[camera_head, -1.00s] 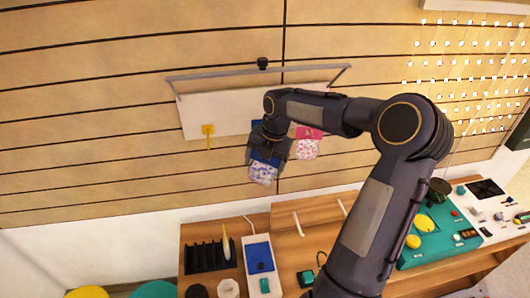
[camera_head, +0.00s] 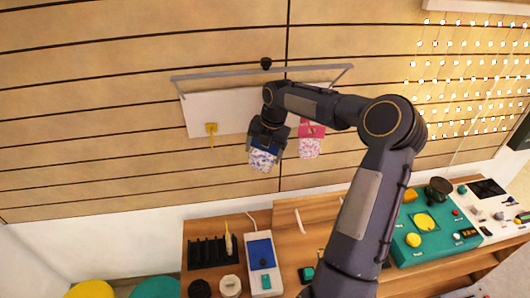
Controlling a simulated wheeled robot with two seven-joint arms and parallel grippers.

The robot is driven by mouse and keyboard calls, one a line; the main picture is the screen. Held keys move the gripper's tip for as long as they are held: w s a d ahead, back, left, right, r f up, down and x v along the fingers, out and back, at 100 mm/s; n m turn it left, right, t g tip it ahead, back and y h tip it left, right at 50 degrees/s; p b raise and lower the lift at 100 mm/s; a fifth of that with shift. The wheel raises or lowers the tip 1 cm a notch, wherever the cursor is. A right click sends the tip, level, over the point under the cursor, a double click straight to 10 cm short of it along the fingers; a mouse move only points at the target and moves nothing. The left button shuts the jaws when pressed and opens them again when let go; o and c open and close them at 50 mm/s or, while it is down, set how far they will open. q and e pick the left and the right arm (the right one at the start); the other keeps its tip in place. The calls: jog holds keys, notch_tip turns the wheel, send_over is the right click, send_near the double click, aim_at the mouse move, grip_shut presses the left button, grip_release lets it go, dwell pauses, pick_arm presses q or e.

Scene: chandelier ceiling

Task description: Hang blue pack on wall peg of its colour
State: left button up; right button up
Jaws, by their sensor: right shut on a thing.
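The blue pack (camera_head: 262,160), with a blue top and a white, blue-speckled lower part, hangs upright from my right gripper (camera_head: 266,143). The gripper is shut on its top edge, in front of the lower edge of the white wall board (camera_head: 228,107). A yellow peg (camera_head: 211,129) shows on the board to the left. A pink-topped speckled pack (camera_head: 309,143) hangs at the board to the right. The blue peg is not visible; my gripper and wrist cover the board between the other two places. I cannot tell whether the blue pack touches a peg. My left gripper is out of view.
A grey rail (camera_head: 215,75) runs along the board's top. Below stands a wooden bench (camera_head: 290,240) with a black slotted rack (camera_head: 207,254), a white device with a blue panel (camera_head: 263,262) and a teal tray (camera_head: 408,254). The wall left of the board is clear.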

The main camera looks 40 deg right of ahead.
jog(key=w, duration=0.1)
jog(key=w+d+p, duration=0.1)
jog(key=w+d, duration=0.1)
jog(key=w, duration=0.1)
jog(key=shift+d+f+p, duration=0.2)
jog(key=shift+f+p, duration=0.05)
jog(key=shift+p, duration=0.15)
dwell(0.9)
jog(key=o, duration=1)
jog(key=shift+w, duration=0.1)
jog(key=shift+c, duration=0.2)
